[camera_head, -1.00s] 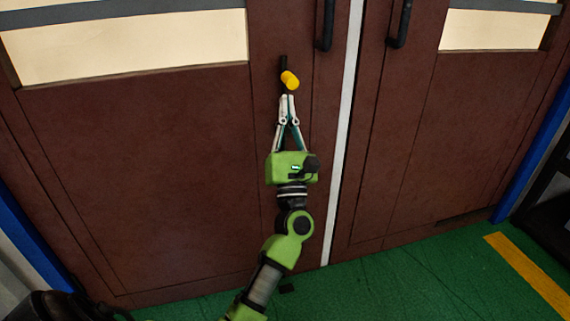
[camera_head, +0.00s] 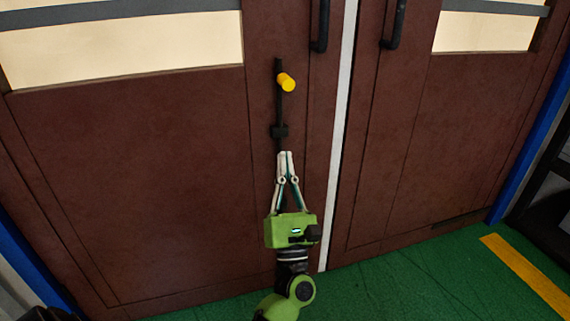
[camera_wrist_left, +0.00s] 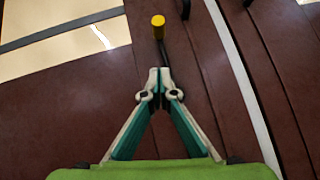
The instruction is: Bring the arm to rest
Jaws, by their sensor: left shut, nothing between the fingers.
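My left gripper (camera_head: 286,156) is in front of the left door leaf, low in the head view, with its fingertips together and nothing between them. Its fingertips also show in the left wrist view (camera_wrist_left: 160,72). A yellow knob (camera_head: 286,82) on a dark vertical rod (camera_head: 279,108) is on the door above the gripper, apart from it. The yellow knob also shows in the left wrist view (camera_wrist_left: 158,21), beyond the fingertips. My right gripper is in neither view.
Brown double doors (camera_head: 150,180) with pale windows (camera_head: 120,45) fill the background. Black handles (camera_head: 320,25) flank the white centre strip (camera_head: 341,120). Green floor (camera_head: 400,285) with a yellow line (camera_head: 520,265) lies in front. A dark rack (camera_head: 550,185) stands at the far right.

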